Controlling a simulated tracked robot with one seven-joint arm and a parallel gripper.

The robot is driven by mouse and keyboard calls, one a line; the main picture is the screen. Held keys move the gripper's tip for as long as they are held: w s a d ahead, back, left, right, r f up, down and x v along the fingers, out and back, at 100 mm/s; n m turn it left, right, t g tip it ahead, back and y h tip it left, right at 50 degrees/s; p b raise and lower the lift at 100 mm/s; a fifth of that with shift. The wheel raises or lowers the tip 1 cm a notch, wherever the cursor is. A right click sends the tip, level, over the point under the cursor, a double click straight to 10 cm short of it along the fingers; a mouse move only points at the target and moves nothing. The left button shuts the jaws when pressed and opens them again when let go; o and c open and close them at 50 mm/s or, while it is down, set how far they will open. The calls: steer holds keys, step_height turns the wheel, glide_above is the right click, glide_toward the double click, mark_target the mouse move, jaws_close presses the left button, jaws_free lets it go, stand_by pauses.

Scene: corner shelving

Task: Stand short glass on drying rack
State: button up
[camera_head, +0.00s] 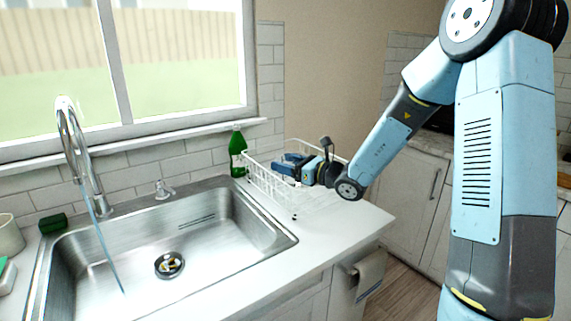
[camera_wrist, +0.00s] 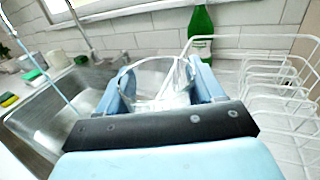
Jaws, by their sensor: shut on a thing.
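My gripper (camera_head: 292,163) is at the white wire drying rack (camera_head: 268,186), on the counter right of the sink. In the wrist view the gripper (camera_wrist: 160,85) is shut on the short clear glass (camera_wrist: 163,78), with one blue finger on each side of it. The glass rim faces up and away from the wrist camera; its lower part is hidden behind the dark gripper body. The rack's wires (camera_wrist: 270,75) run to the right of the gripper. I cannot tell whether the glass touches the rack. In the head view the glass is too small to make out.
A green bottle (camera_head: 237,151) stands behind the rack's left end, by the wall. The steel sink (camera_head: 200,245) with a tall tap (camera_head: 80,150) running water lies to the left. A strip of bare counter (camera_head: 345,225) is in front of the rack.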

steer(key=shift+s+f, duration=0.1)
steer(key=shift+f, duration=0.2)
